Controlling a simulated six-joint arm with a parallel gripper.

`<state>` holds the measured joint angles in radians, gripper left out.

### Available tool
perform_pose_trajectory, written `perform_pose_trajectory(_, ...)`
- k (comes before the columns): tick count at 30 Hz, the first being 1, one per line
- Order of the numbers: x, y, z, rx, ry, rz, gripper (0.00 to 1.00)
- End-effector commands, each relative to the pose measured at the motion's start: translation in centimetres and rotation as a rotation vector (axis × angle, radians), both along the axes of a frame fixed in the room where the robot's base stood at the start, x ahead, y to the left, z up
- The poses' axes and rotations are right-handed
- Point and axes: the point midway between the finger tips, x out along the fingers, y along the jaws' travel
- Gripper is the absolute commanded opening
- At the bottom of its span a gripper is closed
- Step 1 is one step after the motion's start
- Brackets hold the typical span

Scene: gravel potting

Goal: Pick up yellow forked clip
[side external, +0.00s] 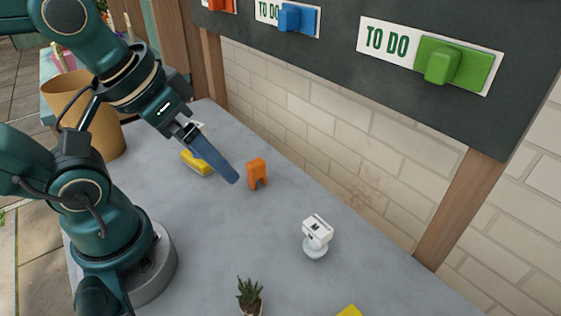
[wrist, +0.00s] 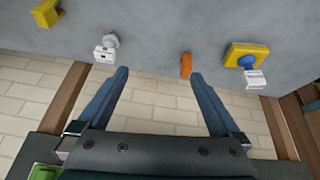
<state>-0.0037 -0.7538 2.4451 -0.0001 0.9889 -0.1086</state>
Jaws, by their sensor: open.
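A yellow piece (wrist: 46,12), which looks like the forked clip, lies at the top left corner of the wrist view, partly cut off. In the side view only a yellow corner (side external: 349,311) of it shows at the bottom edge. My gripper (wrist: 159,73) is open and empty, its two blue fingers spread apart. In the side view my gripper (side external: 235,180) is above the far part of the table, beside an orange forked clip (side external: 257,173) and well away from the yellow piece.
A white block on a round base (side external: 317,235) stands between my gripper and the yellow piece. A small potted plant (side external: 250,295) is nearby. A yellow block with a blue knob (wrist: 246,55) is behind my fingers. A board and brick wall border the table.

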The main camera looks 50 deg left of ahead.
Motion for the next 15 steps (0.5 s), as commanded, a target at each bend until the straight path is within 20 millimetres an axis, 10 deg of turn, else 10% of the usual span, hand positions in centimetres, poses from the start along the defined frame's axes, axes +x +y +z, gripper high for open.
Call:
perform_pose_trajectory(14,0.61,-0.06,-0.80,0.051,-0.031,-0.102,1.00)
perform_pose_trajectory(15,0.61,-0.06,-0.80,0.051,-0.031,-0.102,0.85)
